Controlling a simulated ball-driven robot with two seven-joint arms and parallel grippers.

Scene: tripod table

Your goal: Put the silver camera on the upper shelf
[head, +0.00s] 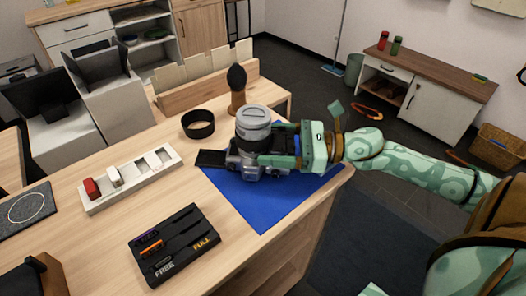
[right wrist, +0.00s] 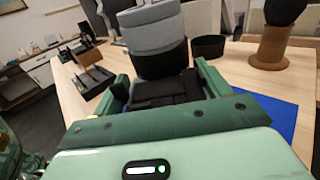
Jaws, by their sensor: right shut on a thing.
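The silver camera (head: 252,126) is at the blue mat (head: 265,212) on the wooden table, its big lens pointing up. My right gripper (head: 278,150) comes in from the right and is shut on the camera's body. Whether the camera touches the mat or hangs just above it, I cannot tell. In the right wrist view the camera's grey and black lens (right wrist: 152,40) stands between the two green fingers (right wrist: 165,92). A white open shelf unit (head: 150,48) with bowls stands behind the table; I cannot tell whether it holds the upper shelf. My left gripper is not in view.
A black ring (head: 198,124) and a brush on a wooden stand (head: 237,92) stand behind the camera. A white slotted tray (head: 130,180) and a black marked tray (head: 173,243) lie to the left. A low cabinet (head: 425,85) stands at the far right.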

